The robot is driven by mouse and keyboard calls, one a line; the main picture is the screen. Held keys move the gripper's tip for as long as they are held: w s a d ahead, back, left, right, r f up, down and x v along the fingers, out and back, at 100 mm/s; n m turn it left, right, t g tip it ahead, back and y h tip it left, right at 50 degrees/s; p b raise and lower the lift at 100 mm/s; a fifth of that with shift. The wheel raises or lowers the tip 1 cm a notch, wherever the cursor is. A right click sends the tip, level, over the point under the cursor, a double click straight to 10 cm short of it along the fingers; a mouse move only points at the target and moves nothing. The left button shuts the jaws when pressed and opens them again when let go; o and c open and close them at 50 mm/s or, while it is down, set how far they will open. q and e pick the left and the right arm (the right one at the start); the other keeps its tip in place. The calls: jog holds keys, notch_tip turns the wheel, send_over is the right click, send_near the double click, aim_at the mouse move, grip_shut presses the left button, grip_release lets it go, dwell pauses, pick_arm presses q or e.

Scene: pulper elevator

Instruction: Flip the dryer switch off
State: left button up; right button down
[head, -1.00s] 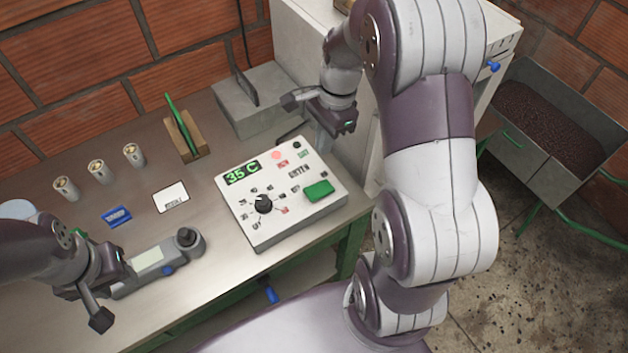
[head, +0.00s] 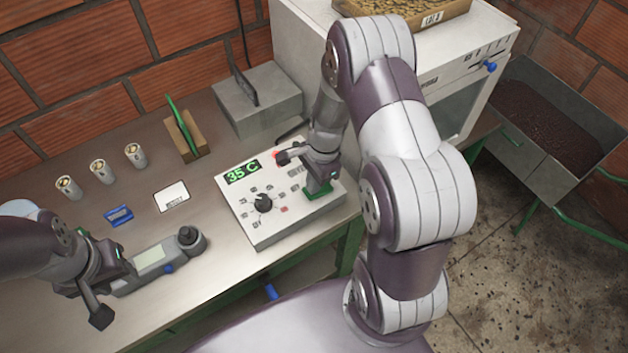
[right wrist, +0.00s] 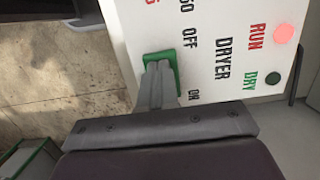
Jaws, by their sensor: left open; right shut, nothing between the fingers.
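The control panel (head: 262,225) is a white box on the bench with a green "35 C" display (head: 242,172) and a black dial (head: 263,203). Its green dryer switch (head: 318,193) lies between the OFF and ON labels in the right wrist view (right wrist: 166,62). My right gripper (right wrist: 157,72) is shut and empty, its fingertips at the switch and covering part of it. Contact and the switch's tilt are unclear. The RUN lamp (right wrist: 283,33) glows red; the DRY lamp (right wrist: 272,77) looks dark green. My left gripper (head: 112,290) is open over the bench at left.
A handheld meter (head: 155,258) lies by my left gripper. A white card (head: 171,196), blue block (head: 119,216), several small cups (head: 102,171) and a wooden stand (head: 186,142) are on the bench. A grey box (head: 256,100) and white dryer cabinet (head: 300,45) stand behind the panel.

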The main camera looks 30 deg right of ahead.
jog(key=shift+s+a+f, duration=0.1)
jog(key=shift+a+f, duration=0.1)
jog(key=shift+d, duration=0.1)
dwell(0.4)
jog(key=shift+d+r, duration=0.1)
jog(key=shift+d, duration=0.7)
jog(key=shift+a+r+p, duration=0.1)
jog(key=shift+r+p, duration=0.1)
jog(key=shift+p, duration=0.2)
jog(key=r+p, duration=0.3)
jog(key=d+r+p, duration=0.1)
jog(key=r+p, duration=0.1)
jog(key=shift+w, duration=0.2)
jog(key=shift+w+d+r+b, duration=0.1)
jog(key=shift+d+r+b, duration=0.1)
jog(key=shift+b, duration=0.7)
notch_tip(320, 180, up, 8)
jog(key=d+b, duration=0.1)
